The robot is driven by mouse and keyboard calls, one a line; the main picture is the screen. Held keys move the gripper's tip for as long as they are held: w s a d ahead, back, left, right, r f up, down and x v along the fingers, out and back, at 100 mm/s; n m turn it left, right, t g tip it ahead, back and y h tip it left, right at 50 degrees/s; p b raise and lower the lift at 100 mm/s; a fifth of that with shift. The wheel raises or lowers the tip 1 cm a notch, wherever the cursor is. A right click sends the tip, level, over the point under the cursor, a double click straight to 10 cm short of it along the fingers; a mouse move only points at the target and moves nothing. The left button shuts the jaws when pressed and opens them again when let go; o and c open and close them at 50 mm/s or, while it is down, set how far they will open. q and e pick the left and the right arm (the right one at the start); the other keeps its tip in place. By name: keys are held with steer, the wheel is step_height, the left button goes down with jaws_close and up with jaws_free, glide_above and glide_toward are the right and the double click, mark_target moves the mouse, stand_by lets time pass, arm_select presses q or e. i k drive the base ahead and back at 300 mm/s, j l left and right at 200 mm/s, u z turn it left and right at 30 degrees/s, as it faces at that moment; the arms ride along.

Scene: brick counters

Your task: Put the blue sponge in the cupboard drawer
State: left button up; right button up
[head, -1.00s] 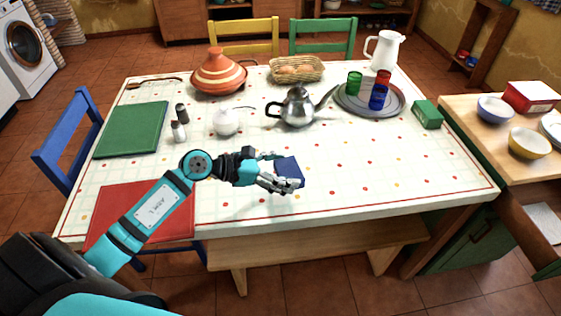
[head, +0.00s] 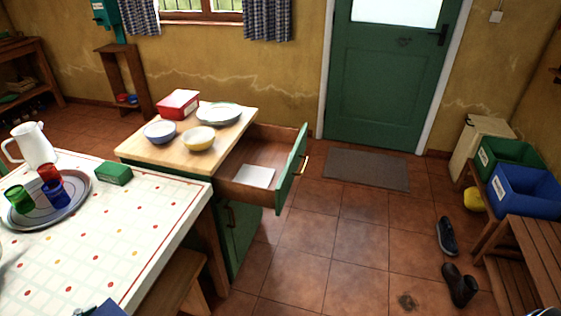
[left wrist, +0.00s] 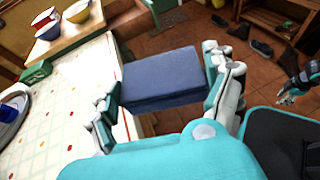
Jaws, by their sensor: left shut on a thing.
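The blue sponge (left wrist: 162,76) is a dark blue block in the left wrist view. My left gripper (left wrist: 160,88) is shut on it, with fingers at both sides. In the head view only a corner of the sponge (head: 110,308) shows at the bottom edge, by the table's near edge. The cupboard drawer (head: 292,170) stands pulled open under the wooden counter, with a green front and a white flat item (head: 255,176) inside. My right gripper (left wrist: 296,86) shows small at the right of the left wrist view, apart from the sponge; its finger opening is unclear.
The wooden counter (head: 150,152) holds two bowls, a plate and a red box. The table (head: 100,235) carries a green box (head: 114,174) and a tray (head: 80,183) with cups. A bench (head: 170,285) stands beside the table.

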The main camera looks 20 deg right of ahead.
mark_target(268, 158)
steer(key=i+l+z, duration=0.4)
steer(key=i, duration=0.45)
steer(key=i+l+z, duration=0.25)
steer(key=i, duration=0.15)
